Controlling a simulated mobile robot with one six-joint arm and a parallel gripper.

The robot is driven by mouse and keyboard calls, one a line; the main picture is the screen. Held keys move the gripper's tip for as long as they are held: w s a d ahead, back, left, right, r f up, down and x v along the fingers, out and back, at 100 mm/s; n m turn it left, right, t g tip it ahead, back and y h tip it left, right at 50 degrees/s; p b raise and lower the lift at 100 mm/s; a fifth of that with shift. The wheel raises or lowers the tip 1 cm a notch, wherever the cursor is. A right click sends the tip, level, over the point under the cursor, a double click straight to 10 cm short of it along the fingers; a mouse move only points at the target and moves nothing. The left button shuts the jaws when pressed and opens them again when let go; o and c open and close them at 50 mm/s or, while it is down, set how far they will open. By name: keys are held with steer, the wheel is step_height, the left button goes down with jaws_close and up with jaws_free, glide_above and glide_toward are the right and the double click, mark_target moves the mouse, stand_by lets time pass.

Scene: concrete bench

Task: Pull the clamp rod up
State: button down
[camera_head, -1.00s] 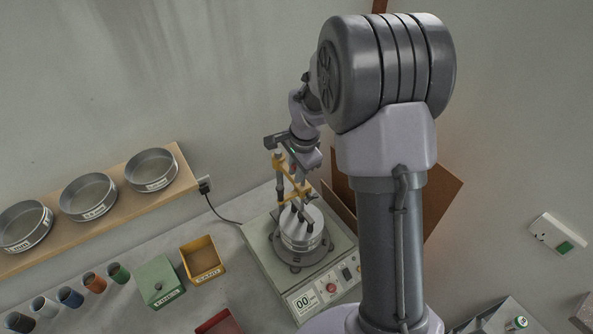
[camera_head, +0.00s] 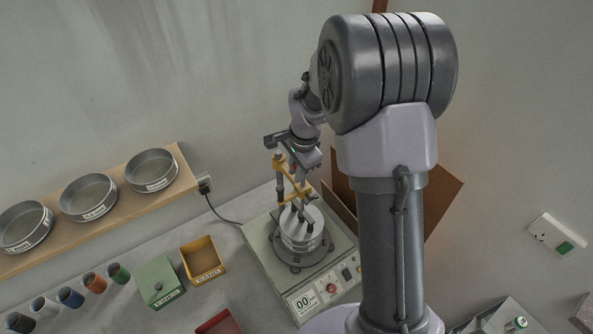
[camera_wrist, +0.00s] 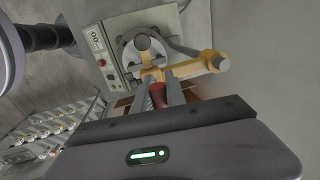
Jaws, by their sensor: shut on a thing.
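A yellow clamp frame (camera_head: 278,163) rises above the stack and also shows in the wrist view (camera_wrist: 195,67). My gripper (camera_wrist: 161,88) is above the clamp, pointing down at it. Its fingers are shut on a reddish upright part (camera_wrist: 157,95) between them, which looks like the grip of the clamp rod. The rod's lower end is hidden in the wrist view. In the head view my arm partly covers the gripper, so its hold is unclear there.
A wooden shelf with several sieves (camera_head: 88,197) is at the left. Several coloured cups, a green box (camera_head: 160,282) and a yellow bin (camera_head: 203,260) stand left of the shaker. A brown board (camera_head: 443,205) leans behind my arm.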

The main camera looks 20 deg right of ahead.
step_height(320, 180, up, 8)
steer(key=p, duration=0.3)
steer(key=shift+r, duration=0.25)
steer(key=c, duration=1.4)
jaws_free()
steer(key=shift+f, duration=0.1)
steer(key=shift+o, duration=0.2)
steer(key=s+r, duration=0.3)
steer(key=r, duration=1.4)
steer(key=shift+s+d+b, duration=0.2)
steer(key=shift+d+b, duration=0.15)
